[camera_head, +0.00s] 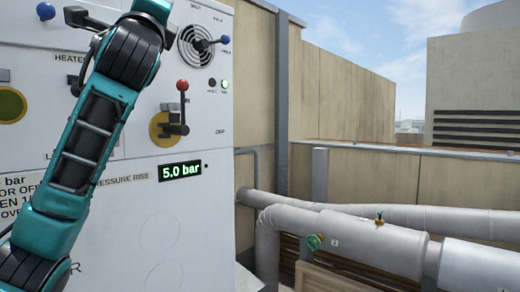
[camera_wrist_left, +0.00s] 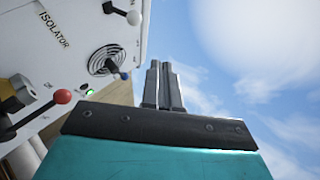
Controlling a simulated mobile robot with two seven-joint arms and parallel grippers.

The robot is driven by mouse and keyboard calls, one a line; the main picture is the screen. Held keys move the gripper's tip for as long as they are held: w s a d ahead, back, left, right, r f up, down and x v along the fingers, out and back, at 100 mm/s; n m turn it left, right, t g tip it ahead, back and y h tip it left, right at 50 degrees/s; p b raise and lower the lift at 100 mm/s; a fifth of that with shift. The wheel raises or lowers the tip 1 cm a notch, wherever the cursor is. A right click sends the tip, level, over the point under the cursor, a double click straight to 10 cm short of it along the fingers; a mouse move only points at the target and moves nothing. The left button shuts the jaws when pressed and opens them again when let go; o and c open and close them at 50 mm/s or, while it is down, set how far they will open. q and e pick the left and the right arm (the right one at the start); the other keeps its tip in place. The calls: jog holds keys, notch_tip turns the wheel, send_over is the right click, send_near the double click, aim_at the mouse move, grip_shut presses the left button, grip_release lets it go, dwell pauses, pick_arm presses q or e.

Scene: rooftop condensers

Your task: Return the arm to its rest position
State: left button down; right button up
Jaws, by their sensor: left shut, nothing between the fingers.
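My left arm (camera_head: 93,130) is teal and black. In the head view it rises from the lower left, in front of the white control cabinet, and leaves through the top edge. Its gripper is outside that view. In the left wrist view my left gripper (camera_wrist_left: 164,85) shows two grey fingers close together, shut and empty, pointing up against open sky. It touches nothing visible there. My right gripper is in neither view.
The white cabinet (camera_head: 160,225) carries a red-knobbed lever (camera_head: 182,86), a blue knob (camera_head: 224,40), a fan grille (camera_head: 196,46) and a display (camera_head: 180,171) reading 5.0 bar. Grey pipes (camera_head: 350,240) run along the right. The sky around the fingers is clear.

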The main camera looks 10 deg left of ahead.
pick_arm(q)
jog(key=w+d+f+g+h, duration=0.15)
jog(key=w+f+h, duration=0.3)
jog(key=f, duration=0.85)
jog(key=w+d+f+g+h, duration=0.1)
jog(key=w+d+f+h, duration=0.35)
jog(key=f, duration=0.85)
notch_tip(320, 180, down, 23)
jog(key=d+n+g+h, duration=0.1)
jog(key=d+n+g, duration=0.1)
jog(key=n+g, duration=0.2)
jog(key=s+d+f+n+g+h, duration=0.1)
jog(key=s+f+n+g, duration=0.15)
jog(key=s+f, duration=0.55)
jog(key=s+d+f+n+g, duration=0.1)
jog(key=s+f+n, duration=0.25)
jog(key=f, duration=0.85)
jog(key=s+f+n+g, duration=0.1)
jog(key=s+f+n, duration=0.2)
jog(key=s+f, duration=0.3)
jog(key=s+f+n+g, duration=0.2)
jog(key=s+f, duration=0.5)
jog(key=s, duration=0.6)
jog(key=shift+s+d+n, duration=0.15)
jog(key=shift+s+n, duration=0.05)
jog(key=shift+n, duration=0.6)
